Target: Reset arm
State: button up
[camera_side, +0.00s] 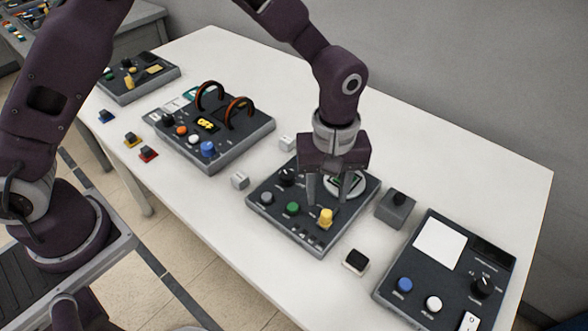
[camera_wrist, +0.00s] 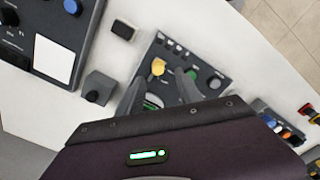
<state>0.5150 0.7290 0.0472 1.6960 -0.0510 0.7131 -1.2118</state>
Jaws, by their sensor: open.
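My gripper (camera_side: 326,202) is above the middle control panel (camera_side: 262,213) on the white table, pointing down with its two fingers apart and nothing between them. The panel carries a yellow knob (camera_side: 326,217), a green button (camera_side: 293,209), a grey button (camera_side: 266,198), a black dial (camera_side: 286,177) and a round display partly hidden by the fingers. In the wrist view my gripper (camera_wrist: 160,88) shows both fingers spread over this panel, with the yellow knob (camera_wrist: 158,66) and green button (camera_wrist: 192,74) beyond them. I cannot tell whether a fingertip touches the panel.
A panel with a white screen (camera_side: 438,246) stands at the right. A grey box with a black knob (camera_side: 396,208) and a small black-topped block (camera_side: 355,261) lie between. A panel with orange-black loops (camera_side: 238,112) and another panel (camera_side: 140,78) stand left. The table's back right (camera_side: 480,175) is clear.

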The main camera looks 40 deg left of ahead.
jog(key=s+a+r+m+t, duration=0.1)
jog(key=s+a+r+m, duration=0.1)
jog(key=a+r, duration=0.45)
jog(key=s+a+r+m+t, duration=0.1)
jog(key=s+a+r, duration=0.25)
jog(key=r, duration=0.55)
jog(key=s+a+r+m+t, duration=0.1)
jog(key=s+a+r+m, duration=0.1)
jog(key=s, duration=0.5)
jog(key=s+a+r+m+t, duration=0.2)
jog(key=s+a+r+m, duration=0.1)
jog(key=s+a, duration=0.4)
jog(key=shift+s+a+r+m+t, duration=0.15)
jog(key=shift+s+a+m+t, duration=0.2)
jog(key=shift+s, duration=0.45)
jog(key=shift+d, duration=0.1)
